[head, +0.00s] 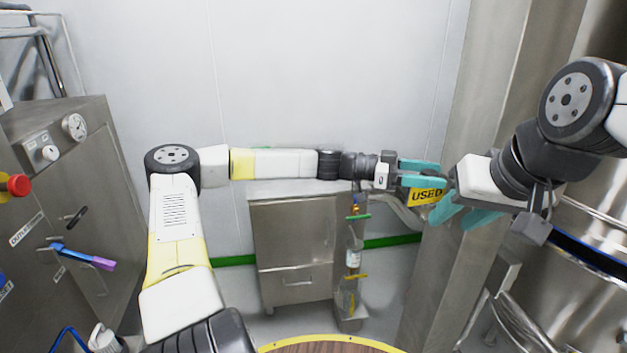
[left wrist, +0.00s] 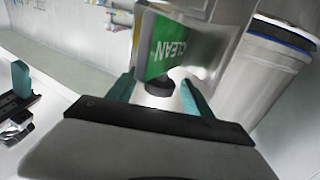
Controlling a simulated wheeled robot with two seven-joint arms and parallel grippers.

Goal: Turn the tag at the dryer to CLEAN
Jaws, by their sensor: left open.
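The tag (head: 427,195) shows a yellow face reading USED in the head view, in front of the steel column. In the left wrist view the tag (left wrist: 168,48) shows its green face reading CLEAN, tilted, above and beyond the fingers. My left gripper (head: 428,174) is open, its teal fingers at the tag's upper edge. In the left wrist view its fingers (left wrist: 158,95) are apart, with a dark round piece (left wrist: 158,87) between them. I cannot tell whether they touch the tag. My right gripper (head: 452,222) is open just right of and below the tag, its teal fingers apart.
A steel column (head: 455,120) stands behind the tag. A large steel vessel (head: 595,235) with a dark blue band is at the right. A steel cabinet (head: 292,235) stands against the back wall, and a control cabinet (head: 110,150) is at the left.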

